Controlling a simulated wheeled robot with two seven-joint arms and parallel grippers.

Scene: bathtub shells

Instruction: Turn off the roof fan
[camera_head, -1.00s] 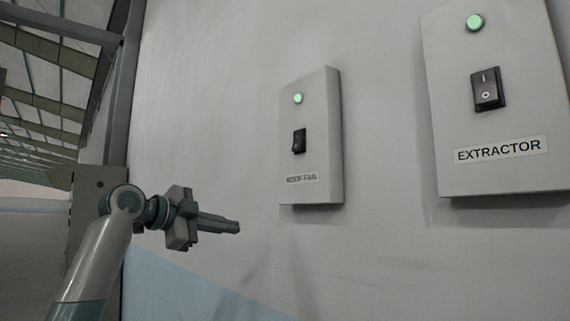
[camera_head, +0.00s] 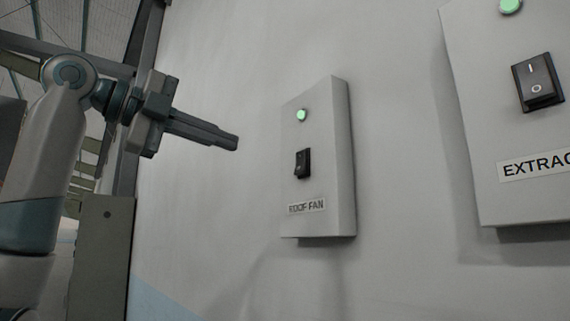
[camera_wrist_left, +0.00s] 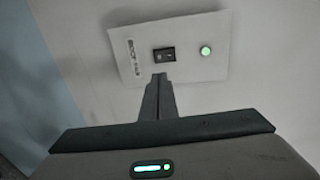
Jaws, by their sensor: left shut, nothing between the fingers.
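The ROOF FAN box (camera_head: 322,190) is a grey panel on the wall in the middle of the head view. It carries a lit green lamp (camera_head: 301,115), a black rocker switch (camera_head: 302,163) and a ROOF FAN label (camera_head: 307,206). My left gripper (camera_head: 236,142) is shut and empty. It is left of the box, pointing right, with its tips a little above the switch's height and apart from the box. In the left wrist view the shut fingers (camera_wrist_left: 160,78) point toward the switch (camera_wrist_left: 164,54), and the green lamp (camera_wrist_left: 206,51) glows. My right gripper is not in view.
An EXTRACTOR box (camera_head: 505,130) with its own rocker switch (camera_head: 537,82) and lit green lamp (camera_head: 510,6) is on the wall at the right. The wall between the boxes is bare. A grey post (camera_head: 140,110) stands at the left.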

